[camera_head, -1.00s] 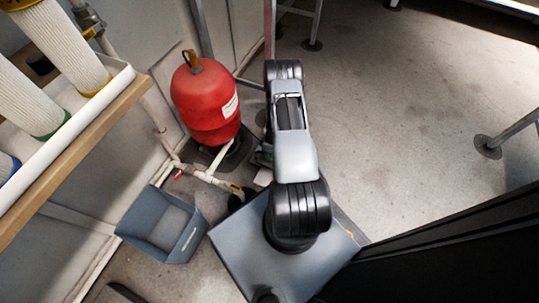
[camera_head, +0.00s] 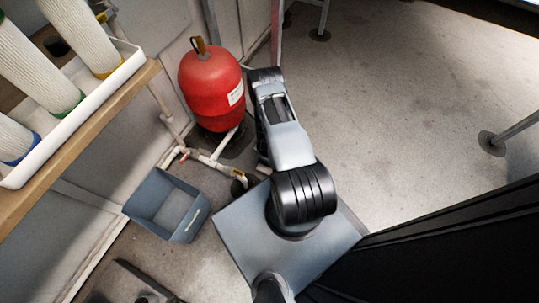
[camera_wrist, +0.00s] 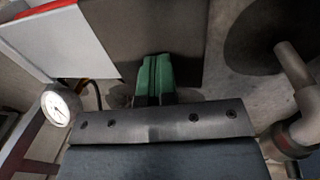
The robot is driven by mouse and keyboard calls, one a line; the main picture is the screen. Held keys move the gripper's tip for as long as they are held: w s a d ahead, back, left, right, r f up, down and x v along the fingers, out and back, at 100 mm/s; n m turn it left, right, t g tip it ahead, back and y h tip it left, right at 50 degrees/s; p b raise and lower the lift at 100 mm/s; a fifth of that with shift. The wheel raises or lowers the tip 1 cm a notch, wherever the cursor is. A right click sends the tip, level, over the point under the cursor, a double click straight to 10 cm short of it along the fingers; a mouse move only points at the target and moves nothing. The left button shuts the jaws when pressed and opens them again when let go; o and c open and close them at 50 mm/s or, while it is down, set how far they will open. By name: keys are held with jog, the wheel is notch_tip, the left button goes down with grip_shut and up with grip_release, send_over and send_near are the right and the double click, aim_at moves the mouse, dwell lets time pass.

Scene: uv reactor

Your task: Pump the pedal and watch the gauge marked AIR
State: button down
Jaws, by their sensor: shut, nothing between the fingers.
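In the wrist view the green fingertips of my gripper (camera_wrist: 155,78) are together with nothing between them. They point at a dark flat surface (camera_wrist: 150,25); I cannot tell whether this is the pedal or whether they touch it. A round white gauge (camera_wrist: 60,107) with a dark rim is at the left of the wrist view. Its marking and reading are too small to read. In the head view my arm hides the gripper. A dark flat object (camera_head: 125,283) lies on the floor at the lower left, partly cut off; I cannot tell what it is.
A red tank (camera_head: 211,88) stands left of my arm, with white pipes (camera_head: 205,160) at its foot. A grey bin (camera_head: 165,207) is on the floor. A wooden shelf (camera_head: 95,130) holds a white tray with filters. Open floor (camera_head: 400,120) lies to the right.

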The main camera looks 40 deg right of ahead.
jog(key=shift+f, duration=0.45)
notch_tip(320, 180, up, 15)
jog(key=p, duration=0.8)
jog(key=shift+d, duration=0.2)
jog(key=shift+w, duration=0.1)
jog(key=w+d+m+b, duration=0.1)
jog(key=w+d+b, duration=0.3)
jog(key=d, duration=0.4)
notch_tip(320, 180, up, 6)
jog(key=n+g+y, duration=0.1)
jog(key=g+y, duration=0.2)
jog(key=y, duration=0.2)
jog(key=shift+s+d+b, duration=0.35)
jog(key=shift+s+b, duration=0.05)
jog(key=shift+b, duration=0.05)
jog(key=shift+r, duration=0.1)
